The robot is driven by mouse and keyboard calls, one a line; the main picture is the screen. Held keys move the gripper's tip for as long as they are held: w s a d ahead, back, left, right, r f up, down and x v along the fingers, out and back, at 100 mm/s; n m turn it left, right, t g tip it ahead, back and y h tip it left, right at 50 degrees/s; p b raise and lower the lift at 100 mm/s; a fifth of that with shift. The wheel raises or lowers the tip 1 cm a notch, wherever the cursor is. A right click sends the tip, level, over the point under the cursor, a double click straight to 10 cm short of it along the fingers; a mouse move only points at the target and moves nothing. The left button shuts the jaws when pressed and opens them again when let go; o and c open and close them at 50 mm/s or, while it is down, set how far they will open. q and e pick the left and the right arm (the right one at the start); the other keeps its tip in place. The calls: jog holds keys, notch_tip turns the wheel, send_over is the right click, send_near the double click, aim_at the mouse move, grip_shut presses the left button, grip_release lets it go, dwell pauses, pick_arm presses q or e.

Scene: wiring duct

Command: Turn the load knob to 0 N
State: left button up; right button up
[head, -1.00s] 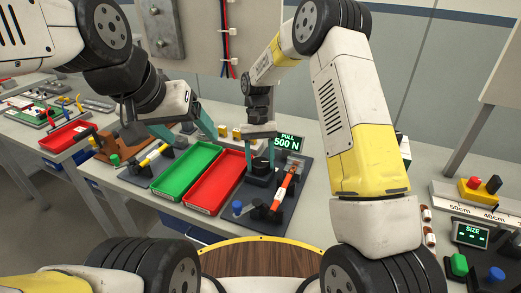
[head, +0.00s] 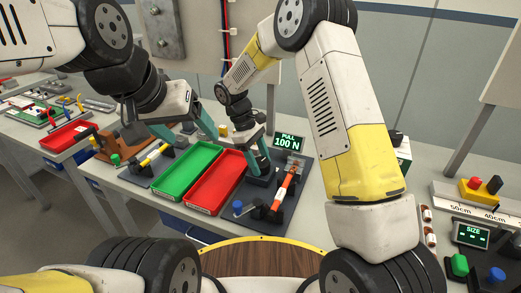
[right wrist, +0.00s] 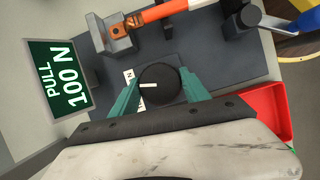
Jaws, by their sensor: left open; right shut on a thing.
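The load knob (right wrist: 162,84) is a round black knob with a white pointer line, seen in the right wrist view on the dark base plate (right wrist: 215,65). My right gripper (right wrist: 160,92) is shut on the knob, with a teal finger on either side of it. It also shows in the head view (head: 262,165), where it hides most of the knob. The display (head: 289,142) reads PULL 100 N, also in the right wrist view (right wrist: 60,77). My left gripper (head: 206,128) is open and empty above the back of the green tray.
The green tray (head: 158,188) and red tray (head: 190,205) lie left of the pull rig. An orange part (head: 283,190) in a clamp and a blue-tipped lever (head: 238,206) stand on the rig, close to the right gripper. A SIZE display (head: 473,233) is at the far right.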

jog(key=shift+n+t, duration=0.6)
jog(key=shift+n, duration=1)
jog(key=o, duration=1.4)
jog(key=shift+r, duration=0.1)
jog(key=v, duration=0.7)
jog(key=shift+a+r, duration=0.25)
jog(key=shift+a, duration=0.05)
